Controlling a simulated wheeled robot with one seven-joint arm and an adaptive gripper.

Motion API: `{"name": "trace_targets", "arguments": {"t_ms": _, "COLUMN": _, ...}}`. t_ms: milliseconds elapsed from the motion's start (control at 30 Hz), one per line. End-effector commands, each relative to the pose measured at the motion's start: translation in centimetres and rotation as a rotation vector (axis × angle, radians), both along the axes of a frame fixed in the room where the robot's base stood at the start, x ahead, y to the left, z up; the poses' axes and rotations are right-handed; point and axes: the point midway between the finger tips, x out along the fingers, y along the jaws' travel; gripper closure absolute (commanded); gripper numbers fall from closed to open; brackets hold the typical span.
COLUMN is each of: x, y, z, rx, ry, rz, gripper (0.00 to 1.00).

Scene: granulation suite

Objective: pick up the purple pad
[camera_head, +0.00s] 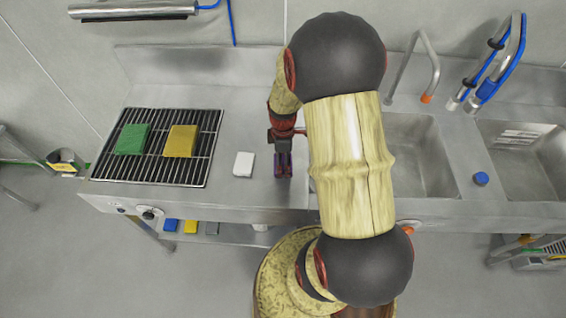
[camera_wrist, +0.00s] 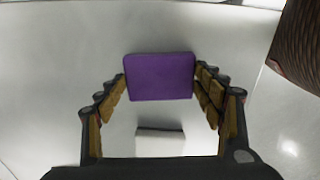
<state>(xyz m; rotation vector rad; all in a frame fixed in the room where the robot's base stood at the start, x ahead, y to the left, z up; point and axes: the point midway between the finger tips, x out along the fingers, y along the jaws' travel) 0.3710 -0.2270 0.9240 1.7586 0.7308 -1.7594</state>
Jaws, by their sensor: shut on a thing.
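The purple pad (camera_wrist: 160,77) is a flat rectangular block between the two fingers of my gripper (camera_wrist: 162,92) in the wrist view. The fingers touch its left and right edges, so my gripper is shut on it. In the head view my gripper (camera_head: 284,165) points down at the steel counter, to the right of the white pad. Only a narrow bit of purple (camera_head: 283,160) shows there between the fingers. I cannot tell whether the pad rests on the counter or is just above it.
A white pad (camera_head: 244,164) lies close to the left; it also shows in the wrist view (camera_wrist: 160,141). A black rack (camera_head: 193,174) holds a green pad (camera_head: 132,139) and a yellow pad (camera_head: 181,141). Sink basins (camera_head: 430,170) are at right, with a blue round thing (camera_head: 481,179) between them.

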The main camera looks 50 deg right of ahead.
Motion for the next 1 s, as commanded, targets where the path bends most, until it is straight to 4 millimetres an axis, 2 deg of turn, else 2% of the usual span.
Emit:
{"name": "trace_targets", "arguments": {"t_ms": 167, "x": 0.1, "y": 0.0, "z": 1.0, "rx": -0.001, "ry": -0.001, "rz": 0.000, "gripper": 0.59}}
{"name": "trace_targets", "arguments": {"t_ms": 333, "x": 0.1, "y": -0.1, "z": 3.4, "rx": -0.002, "ry": -0.004, "rz": 0.000, "gripper": 0.59}}
{"name": "trace_targets", "arguments": {"t_ms": 667, "x": -5.0, "y": -0.5, "z": 9.4, "rx": -0.002, "ry": -0.004, "rz": -0.004, "gripper": 0.59}}
{"name": "trace_targets", "arguments": {"t_ms": 800, "x": -8.1, "y": -0.7, "z": 10.6, "rx": -0.002, "ry": -0.002, "rz": -0.006, "gripper": 0.59}}
{"name": "trace_targets", "arguments": {"t_ms": 1000, "x": -11.5, "y": -1.0, "z": 12.0, "rx": -0.001, "ry": -0.001, "rz": -0.004, "gripper": 0.59}}
